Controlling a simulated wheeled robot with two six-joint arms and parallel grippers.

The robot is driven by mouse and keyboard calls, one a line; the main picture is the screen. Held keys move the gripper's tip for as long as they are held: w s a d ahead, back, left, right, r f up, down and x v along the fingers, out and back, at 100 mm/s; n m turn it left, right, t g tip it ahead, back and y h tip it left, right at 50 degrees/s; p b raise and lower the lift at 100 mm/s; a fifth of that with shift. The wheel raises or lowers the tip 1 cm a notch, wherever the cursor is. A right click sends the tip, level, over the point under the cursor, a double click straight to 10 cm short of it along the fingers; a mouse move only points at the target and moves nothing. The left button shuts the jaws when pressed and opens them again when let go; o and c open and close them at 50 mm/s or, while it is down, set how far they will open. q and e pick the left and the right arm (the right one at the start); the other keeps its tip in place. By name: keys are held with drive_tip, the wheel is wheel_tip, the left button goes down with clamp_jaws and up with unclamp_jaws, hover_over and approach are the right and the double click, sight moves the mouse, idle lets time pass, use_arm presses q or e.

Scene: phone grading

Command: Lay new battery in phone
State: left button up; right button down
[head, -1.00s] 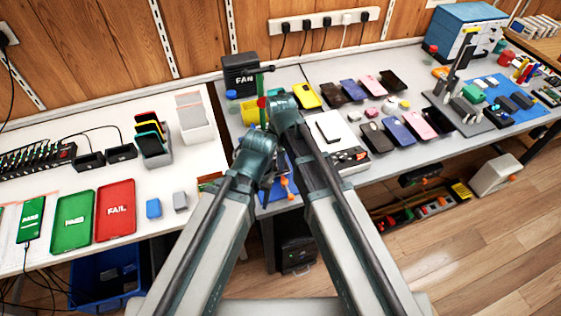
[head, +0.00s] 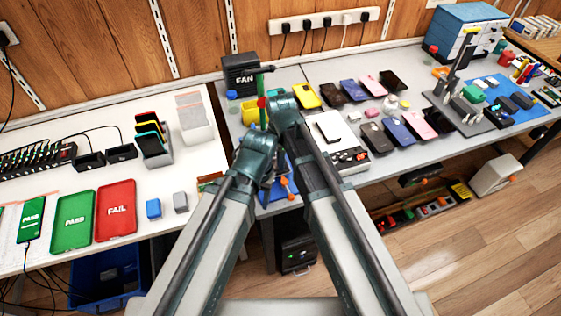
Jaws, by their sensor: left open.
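My two arms reach side by side over a blue mat (head: 291,190) at the front of the grey bench. They hide most of the mat and whatever lies on it, so I cannot make out an opened phone there. My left gripper (head: 266,188) is the lower one, open, over the mat's left part; its fingertips are mostly hidden. My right gripper (head: 272,110) is farther back, near a green post, its fingers hidden by its own wrist. A blue block (head: 153,208) and a grey block (head: 180,202) lie on the white table; I cannot tell if either is a battery.
A green PASS tray (head: 73,221) and a red FAIL tray (head: 116,211) lie on the white table. A black fan box (head: 240,76) stands behind my grippers. A white device (head: 328,127) and several phones (head: 398,131) lie to the right, crowding the bench.

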use_arm(q)
drive_tip(key=shift+f+b, duration=0.4)
drive_tip(key=shift+f, duration=0.05)
use_arm(e)
drive_tip(key=shift+f, duration=0.4)
idle(0.4)
drive_tip(key=c, duration=0.6)
unclamp_jaws()
use_arm(q)
drive_tip(key=shift+r+p, duration=0.8)
use_arm(e)
drive_tip(key=shift+r, duration=0.75)
wheel_tip(320, 180, up, 7)
drive_tip(key=p, duration=0.6)
drive_tip(key=shift+p, duration=0.4)
use_arm(q)
wheel_tip(320, 180, up, 7)
drive_tip(key=shift+f, duration=0.15)
use_arm(e)
drive_tip(key=shift+f, duration=0.1)
drive_tip(key=shift+d, duration=0.1)
